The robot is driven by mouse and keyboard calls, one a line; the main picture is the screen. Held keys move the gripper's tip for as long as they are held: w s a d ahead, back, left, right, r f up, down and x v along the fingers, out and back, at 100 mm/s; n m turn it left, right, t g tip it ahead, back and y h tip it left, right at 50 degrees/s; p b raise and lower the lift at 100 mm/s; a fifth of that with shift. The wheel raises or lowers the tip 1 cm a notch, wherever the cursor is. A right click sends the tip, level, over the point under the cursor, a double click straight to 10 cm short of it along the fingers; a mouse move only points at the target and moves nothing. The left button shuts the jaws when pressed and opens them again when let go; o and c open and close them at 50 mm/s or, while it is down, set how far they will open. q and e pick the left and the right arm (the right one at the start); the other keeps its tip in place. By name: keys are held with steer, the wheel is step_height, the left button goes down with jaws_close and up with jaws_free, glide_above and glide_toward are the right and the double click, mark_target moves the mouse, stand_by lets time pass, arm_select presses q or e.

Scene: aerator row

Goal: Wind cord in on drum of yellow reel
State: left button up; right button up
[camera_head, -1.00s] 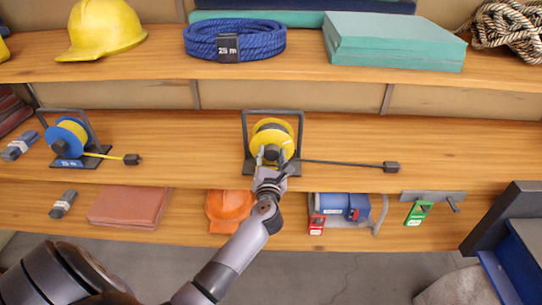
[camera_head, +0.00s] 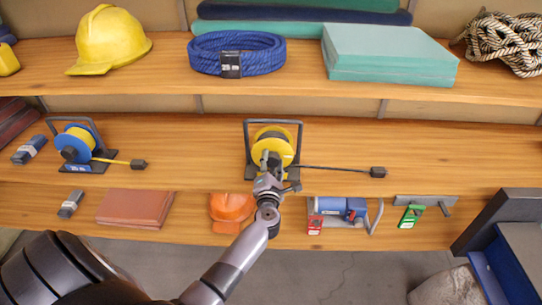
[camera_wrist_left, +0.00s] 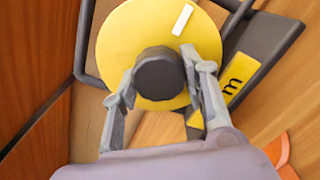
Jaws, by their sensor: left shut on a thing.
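The yellow reel (camera_head: 273,144) stands in its dark frame on the middle shelf, in the centre of the head view. Its black cord (camera_head: 325,167) runs out to the right along the shelf and ends in a dark plug (camera_head: 378,172). My left gripper (camera_head: 271,165) is at the front of the reel. In the left wrist view the yellow disc (camera_wrist_left: 120,50) fills the top middle, and the gripper fingers (camera_wrist_left: 160,82) are shut on the dark round knob (camera_wrist_left: 158,72) on its face. The gripper hides part of the reel in the head view. My right gripper is not in view.
A blue reel with yellow cord (camera_head: 76,143) stands to the left on the same shelf. Below are an orange helmet (camera_head: 231,207), a brown folder (camera_head: 135,206) and a blue cylinder (camera_head: 337,207). The shelf right of the plug is clear.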

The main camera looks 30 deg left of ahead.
arm_select(q)
steer(key=m+p, duration=0.2)
steer(key=m, duration=0.1)
steer(key=shift+r, duration=0.2)
steer(key=m+p, duration=0.2)
steer(key=m, duration=0.1)
steer(key=shift+m, duration=0.3)
steer(key=m+p, duration=0.4)
steer(key=m, duration=0.2)
steer(key=shift+r, duration=0.1)
steer(key=m+p, duration=0.2)
steer(key=m, duration=0.3)
steer(key=shift+d+m, duration=0.1)
steer(key=shift+m, duration=0.3)
steer(key=shift+d+m+p, duration=0.1)
steer(key=shift+m+p, duration=0.45)
steer(key=shift+m, duration=1.95)
steer(key=o, duration=1.2)
steer(key=shift+w, duration=0.1)
